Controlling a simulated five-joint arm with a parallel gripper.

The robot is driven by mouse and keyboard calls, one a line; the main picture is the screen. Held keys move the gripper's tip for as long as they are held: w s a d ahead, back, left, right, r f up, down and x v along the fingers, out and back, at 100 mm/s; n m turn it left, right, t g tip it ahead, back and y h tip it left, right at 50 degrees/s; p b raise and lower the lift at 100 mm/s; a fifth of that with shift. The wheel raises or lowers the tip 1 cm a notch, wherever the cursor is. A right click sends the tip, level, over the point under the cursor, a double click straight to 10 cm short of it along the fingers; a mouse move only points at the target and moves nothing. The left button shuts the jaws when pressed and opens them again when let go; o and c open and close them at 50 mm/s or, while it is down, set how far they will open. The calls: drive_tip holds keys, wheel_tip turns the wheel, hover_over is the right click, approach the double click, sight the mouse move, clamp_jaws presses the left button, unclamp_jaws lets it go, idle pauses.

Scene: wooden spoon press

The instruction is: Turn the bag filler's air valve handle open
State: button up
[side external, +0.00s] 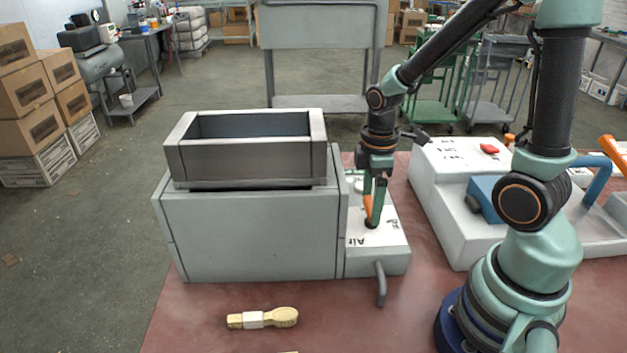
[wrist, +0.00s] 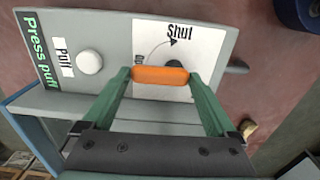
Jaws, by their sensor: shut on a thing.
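The air valve's orange handle (wrist: 160,75) lies across the wrist view on a white label of the bag filler's panel. The label reads "Shut" with a curved arrow, and "Op", partly covered. A dark round hub shows just behind the handle. My gripper (wrist: 161,76) has a green finger at each end of the handle and is shut on it. In the side view the bag filler (side external: 250,235) is a grey box, and my gripper (side external: 374,212) points down over its "Air" panel. The orange handle (side external: 368,207) is partly hidden there by a finger.
A round white knob (wrist: 89,62) labelled "Puff" sits left of the valve. An open-topped grey bin (side external: 245,160) stands on the filler. A white machine (side external: 450,225) stands to the right.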

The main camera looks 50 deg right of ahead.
sight(371, 204)
drive_tip(key=o, duration=1)
drive_tip(key=shift+r, duration=0.15)
wheel_tip(371, 204, up, 12)
drive_tip(key=a+r+m+t, duration=0.3)
drive_tip(key=a+m+t, duration=0.2)
drive_tip(key=m, duration=0.4)
drive_tip(key=shift+s+a+r+t, duration=0.3)
drive_tip(key=shift+s+a, duration=0.15)
drive_tip(key=shift+a, duration=0.05)
